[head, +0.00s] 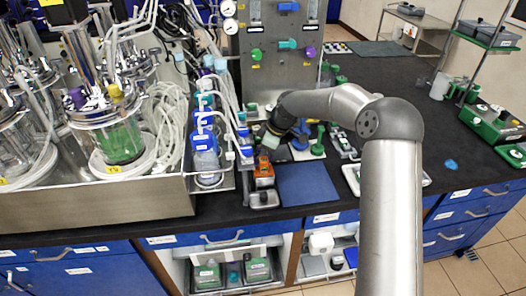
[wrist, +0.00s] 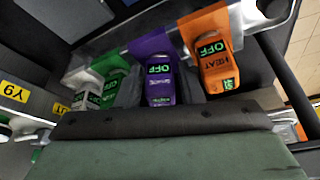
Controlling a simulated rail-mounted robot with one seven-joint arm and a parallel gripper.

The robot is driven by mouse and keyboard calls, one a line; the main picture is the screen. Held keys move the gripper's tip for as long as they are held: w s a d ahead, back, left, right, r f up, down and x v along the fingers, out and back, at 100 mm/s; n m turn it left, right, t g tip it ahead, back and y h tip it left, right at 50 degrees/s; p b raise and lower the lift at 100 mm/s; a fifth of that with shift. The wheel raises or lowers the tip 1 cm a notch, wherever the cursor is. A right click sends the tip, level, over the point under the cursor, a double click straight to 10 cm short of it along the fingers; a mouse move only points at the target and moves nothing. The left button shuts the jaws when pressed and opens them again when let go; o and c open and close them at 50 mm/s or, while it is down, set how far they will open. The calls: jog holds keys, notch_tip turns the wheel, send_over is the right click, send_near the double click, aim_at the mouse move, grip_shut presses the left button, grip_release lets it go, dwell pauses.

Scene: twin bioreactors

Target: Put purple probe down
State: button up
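My gripper (head: 270,138) is at the bench, low in front of the upright metal panel and just above an orange device (head: 263,168). In the wrist view a dark bar and a broad grey-green face of my gripper (wrist: 165,140) fill the bottom. No purple probe can be picked out for certain. A purple module (wrist: 156,70) marked OFF stands beyond the gripper in the wrist view, between a green module (wrist: 112,72) and an orange module (wrist: 211,62).
A dark blue mat (head: 308,185) lies clear to the right of the orange device. Glass vessels (head: 120,140) with tubing stand in a metal tray at left. A blue-capped bottle (head: 205,160) stands close left of the gripper. The bench at right has open room.

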jog(key=shift+r, duration=0.35)
jog(key=b+v, duration=0.1)
jog(key=v, duration=1)
jog(key=shift+r, duration=0.4)
jog(key=s+d+f+m+h, duration=0.1)
jog(key=s+d+m, duration=0.3)
jog(key=s, duration=0.9)
jog(key=s+d+f+m+h, duration=0.2)
jog(key=s+d+m, duration=0.3)
jog(key=s, duration=0.8)
jog(key=s+d+f+m+h, duration=0.1)
jog(key=s+d+m, duration=0.4)
jog(key=s, duration=0.8)
jog(key=shift+d+m+h, duration=0.15)
jog(key=shift+m+h, duration=0.15)
jog(key=shift+m, duration=0.7)
